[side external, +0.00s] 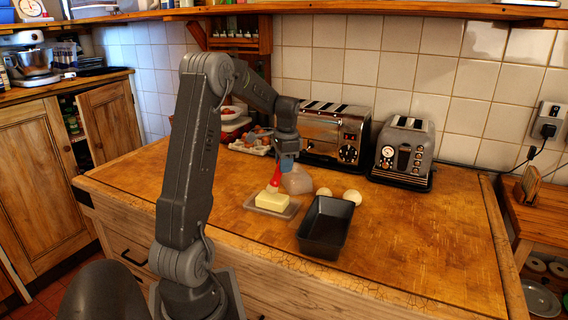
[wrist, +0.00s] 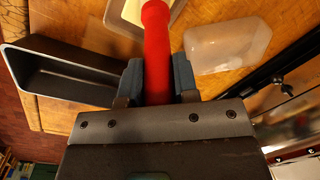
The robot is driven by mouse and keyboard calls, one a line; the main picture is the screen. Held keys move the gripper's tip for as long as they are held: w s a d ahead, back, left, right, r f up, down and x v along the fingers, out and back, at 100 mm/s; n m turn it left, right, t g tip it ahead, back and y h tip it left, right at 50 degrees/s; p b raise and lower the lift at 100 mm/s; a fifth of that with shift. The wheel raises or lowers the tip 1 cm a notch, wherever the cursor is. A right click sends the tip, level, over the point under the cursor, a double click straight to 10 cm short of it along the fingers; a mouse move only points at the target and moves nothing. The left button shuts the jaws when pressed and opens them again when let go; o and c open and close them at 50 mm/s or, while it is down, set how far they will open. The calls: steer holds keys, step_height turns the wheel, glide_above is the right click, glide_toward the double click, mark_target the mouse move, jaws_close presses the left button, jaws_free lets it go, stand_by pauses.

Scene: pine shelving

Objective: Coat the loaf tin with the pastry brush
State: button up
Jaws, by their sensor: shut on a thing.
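My gripper (side external: 287,164) is shut on the red handle of the pastry brush (side external: 275,176). The wrist view shows the red handle (wrist: 156,40) between my two fingers (wrist: 157,80). The brush points down, and its pale head is at the yellow butter block (side external: 272,200); I cannot tell whether they touch. The butter sits on a shallow dish (side external: 257,208). The dark, empty-looking loaf tin (side external: 326,228) stands to the right of the dish, nearer the front edge. In the wrist view the tin (wrist: 60,72) is at the left.
A clear cover (side external: 298,181) lies behind the butter dish. Two pale round things (side external: 352,196) sit behind the tin. Two toasters (side external: 404,153) and an egg tray (side external: 252,146) line the back. The wooden counter (side external: 430,235) is clear to the right.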

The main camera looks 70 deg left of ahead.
steer(key=shift+f, duration=0.7)
stand_by(0.6)
stand_by(0.5)
steer(key=shift+r, duration=3.55)
